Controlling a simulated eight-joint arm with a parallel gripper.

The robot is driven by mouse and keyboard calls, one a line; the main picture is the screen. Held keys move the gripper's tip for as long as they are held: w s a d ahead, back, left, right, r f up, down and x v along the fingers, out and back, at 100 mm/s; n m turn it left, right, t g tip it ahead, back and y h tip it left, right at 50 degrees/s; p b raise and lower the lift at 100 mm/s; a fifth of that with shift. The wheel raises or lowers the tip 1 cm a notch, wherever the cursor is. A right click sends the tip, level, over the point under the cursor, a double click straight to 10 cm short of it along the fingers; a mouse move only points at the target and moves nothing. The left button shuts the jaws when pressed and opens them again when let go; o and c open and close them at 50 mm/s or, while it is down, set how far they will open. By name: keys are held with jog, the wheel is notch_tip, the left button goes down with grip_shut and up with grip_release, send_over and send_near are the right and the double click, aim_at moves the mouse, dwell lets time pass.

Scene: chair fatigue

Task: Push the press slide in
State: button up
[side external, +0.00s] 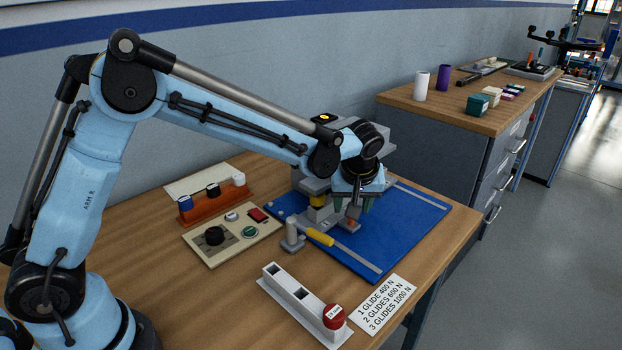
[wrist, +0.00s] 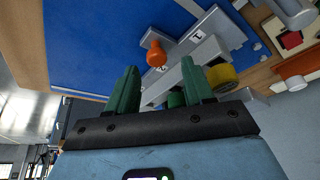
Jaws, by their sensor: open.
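The grey press (side external: 308,184) stands on the blue mat (side external: 415,222), partly hidden behind my wrist. Its grey sliding part (wrist: 215,35) shows in the wrist view with plates numbered 1 and 2; I cannot tell how far in the slide is. An orange knob (wrist: 156,53) sticks up beside plate 2. A yellow-banded cylinder (wrist: 222,76) is at the right of the press body. My gripper (side external: 360,202) points down over the mat, at the right of the press. Its green fingers (wrist: 159,88) are apart, with nothing seen held; contact with the press cannot be told.
A yellow-handled tool (side external: 320,237) and a grey post (side external: 292,235) are in front of the press. A control panel (side external: 232,234), an orange rack (side external: 212,203) and a white slotted block with a red button (side external: 333,317) surround it. A force card (side external: 383,305) lies near the front edge.

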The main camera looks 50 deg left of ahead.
jog(key=v, duration=0.9)
jog(key=shift+r, duration=0.3)
jog(key=shift+s+d, duration=0.1)
jog(key=s+a+m+t+h, duration=0.1)
jog(key=s+a+m, duration=0.1)
jog(key=s, duration=0.4)
jog(key=s+a+m+t+h, duration=0.1)
jog(key=s+a+m, duration=0.2)
jog(key=s, duration=0.3)
jog(key=s+a+f+m+t+h, duration=0.1)
jog(key=s+a+m+t, duration=0.1)
jog(key=s, duration=0.4)
jog(key=shift+a+m, duration=0.55)
jog(key=shift+m, duration=0.45)
jog(key=shift+s+f, duration=0.1)
jog(key=shift+s, duration=0.05)
